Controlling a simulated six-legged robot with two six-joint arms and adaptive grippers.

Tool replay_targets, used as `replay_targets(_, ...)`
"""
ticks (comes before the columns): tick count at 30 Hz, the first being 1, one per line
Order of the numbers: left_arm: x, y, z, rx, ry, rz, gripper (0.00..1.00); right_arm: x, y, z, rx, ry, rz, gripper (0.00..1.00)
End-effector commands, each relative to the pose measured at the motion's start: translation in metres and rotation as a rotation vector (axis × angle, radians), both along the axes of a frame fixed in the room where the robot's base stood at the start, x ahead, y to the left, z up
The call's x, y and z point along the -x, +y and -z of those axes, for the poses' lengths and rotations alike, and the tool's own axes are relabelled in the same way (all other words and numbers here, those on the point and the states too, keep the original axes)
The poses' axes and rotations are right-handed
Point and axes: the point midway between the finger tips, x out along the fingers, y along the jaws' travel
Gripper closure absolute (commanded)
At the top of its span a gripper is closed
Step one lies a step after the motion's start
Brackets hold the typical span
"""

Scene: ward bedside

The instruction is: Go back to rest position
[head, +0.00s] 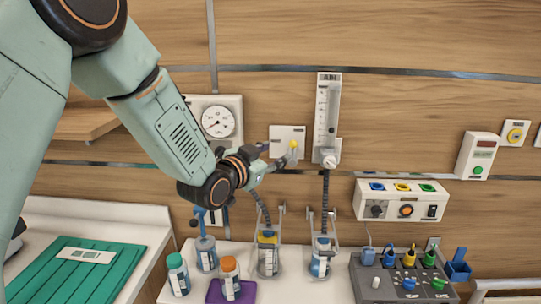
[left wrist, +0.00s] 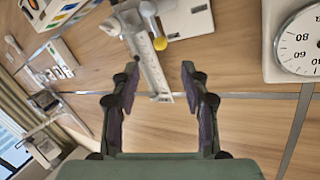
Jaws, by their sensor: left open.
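My left arm comes in from the upper left in the head view. Its gripper (head: 279,153) is in front of the wall, by a white wall plate (head: 279,134) with a small yellow knob (head: 293,144). In the left wrist view the two dark fingers of the gripper (left wrist: 160,78) stand wide apart with nothing between them. The yellow knob (left wrist: 160,44) shows beyond the fingertips. I cannot tell from the head view whether a finger touches the plate. My right gripper is out of view.
A gauge (head: 217,121), a flowmeter (head: 326,115) and a control box (head: 401,199) are on the wall. Below, bottles including an orange-capped one (head: 229,276), a purple mat (head: 214,291) and a dark organizer (head: 368,281) crowd the counter. A green tray (head: 68,275) lies left.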

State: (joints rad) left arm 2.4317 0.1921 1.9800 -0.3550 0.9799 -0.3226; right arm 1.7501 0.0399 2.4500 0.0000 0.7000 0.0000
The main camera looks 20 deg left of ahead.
Motion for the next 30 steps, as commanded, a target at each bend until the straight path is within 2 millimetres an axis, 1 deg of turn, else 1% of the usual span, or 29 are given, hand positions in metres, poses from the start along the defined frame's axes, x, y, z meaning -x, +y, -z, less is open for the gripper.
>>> replay_targets(4, 0.003, 0.000, -0.001, 0.000, -0.001, 0.000, 0.54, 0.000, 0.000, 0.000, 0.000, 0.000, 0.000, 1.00)
replay_targets(16, 0.003, 0.000, 0.000, 0.005, 0.001, 0.000, 0.54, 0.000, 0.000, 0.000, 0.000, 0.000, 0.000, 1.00)
replay_targets(18, 0.004, 0.002, 0.005, 0.040, 0.031, -0.014, 0.54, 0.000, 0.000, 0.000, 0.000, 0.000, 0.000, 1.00)
replay_targets(20, 0.015, 0.005, 0.025, 0.098, 0.111, -0.048, 0.54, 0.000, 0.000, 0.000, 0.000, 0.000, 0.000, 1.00)
replay_targets(22, 0.032, 0.005, 0.062, 0.147, 0.209, -0.083, 0.54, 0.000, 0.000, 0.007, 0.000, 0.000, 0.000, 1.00)
replay_targets(23, 0.040, 0.005, 0.081, 0.162, 0.251, -0.099, 0.54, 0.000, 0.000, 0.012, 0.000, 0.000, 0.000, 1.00)
replay_targets(24, 0.051, 0.004, 0.108, 0.179, 0.307, -0.116, 0.54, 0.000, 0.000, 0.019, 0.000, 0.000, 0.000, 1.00)
replay_targets(26, 0.068, 0.004, 0.146, 0.201, 0.384, -0.141, 0.54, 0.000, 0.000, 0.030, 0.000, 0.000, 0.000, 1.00)
replay_targets(27, 0.080, 0.003, 0.170, 0.212, 0.434, -0.158, 0.54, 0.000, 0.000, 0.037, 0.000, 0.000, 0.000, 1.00)
replay_targets(29, 0.099, 0.003, 0.205, 0.228, 0.507, -0.184, 0.54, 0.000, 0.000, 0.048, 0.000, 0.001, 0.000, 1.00)
replay_targets(30, 0.112, 0.003, 0.229, 0.235, 0.557, -0.200, 0.54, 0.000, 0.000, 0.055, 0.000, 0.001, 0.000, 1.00)
